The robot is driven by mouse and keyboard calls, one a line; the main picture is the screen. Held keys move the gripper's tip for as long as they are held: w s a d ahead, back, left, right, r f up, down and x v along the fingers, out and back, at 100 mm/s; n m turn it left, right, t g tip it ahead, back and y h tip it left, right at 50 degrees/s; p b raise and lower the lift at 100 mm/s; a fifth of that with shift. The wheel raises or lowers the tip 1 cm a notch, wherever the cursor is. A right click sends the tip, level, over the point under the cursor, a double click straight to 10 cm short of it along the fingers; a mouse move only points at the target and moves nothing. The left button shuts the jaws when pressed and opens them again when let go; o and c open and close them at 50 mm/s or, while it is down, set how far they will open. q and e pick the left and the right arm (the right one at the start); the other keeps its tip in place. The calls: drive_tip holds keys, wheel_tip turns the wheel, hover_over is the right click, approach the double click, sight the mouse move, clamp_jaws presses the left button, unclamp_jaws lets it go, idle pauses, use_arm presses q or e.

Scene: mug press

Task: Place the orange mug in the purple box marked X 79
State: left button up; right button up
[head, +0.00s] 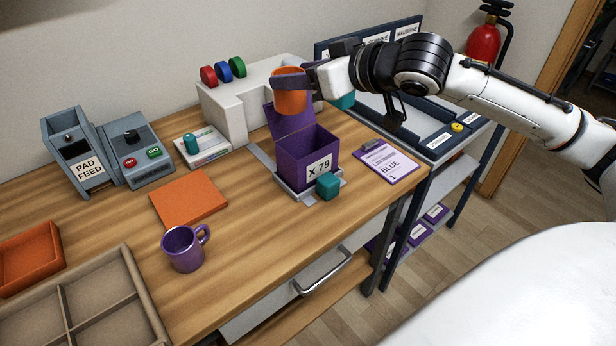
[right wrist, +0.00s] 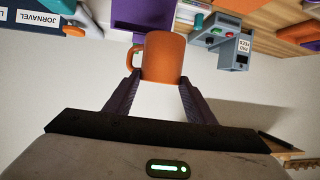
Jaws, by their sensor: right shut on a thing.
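The orange mug (head: 290,97) is held in the air above the back of the open purple box. My right gripper (head: 297,84) is shut on it. In the right wrist view the orange mug (right wrist: 163,58) sits between the two fingers of my right gripper (right wrist: 160,88), its handle to the left. The purple box (head: 290,160) marked X 79 stands on a grey fixture on the table, its lid raised at the back. A purple part of it seems to show beyond the mug in the right wrist view. My left gripper is not in view.
A teal block (head: 328,186) sits at the box's front. A white press frame (head: 237,112) with coloured discs stands behind. A purple mug (head: 185,248), an orange pad (head: 188,199) and a clipboard (head: 389,163) lie around. A divided tray (head: 125,290) is at front left.

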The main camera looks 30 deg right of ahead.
sight(306, 97)
drive_tip(key=shift+d+r, duration=0.15)
drive_tip(key=shift+d, duration=0.4)
wheel_tip(306, 97, down, 5)
drive_tip(key=shift+w+d+f+b, duration=0.1)
drive_tip(key=shift+f+b, duration=0.05)
drive_tip(key=shift+b, duration=0.45)
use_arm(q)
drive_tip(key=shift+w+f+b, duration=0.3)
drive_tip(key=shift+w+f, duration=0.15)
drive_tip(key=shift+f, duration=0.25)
use_arm(e)
wheel_tip(306, 97, down, 4)
drive_tip(key=shift+f, duration=0.1)
use_arm(q)
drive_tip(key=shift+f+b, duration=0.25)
drive_tip(key=shift+b, duration=0.05)
use_arm(e)
drive_tip(key=shift+f, duration=0.55)
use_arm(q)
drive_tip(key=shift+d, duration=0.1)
use_arm(e)
drive_tip(key=shift+f, duration=0.1)
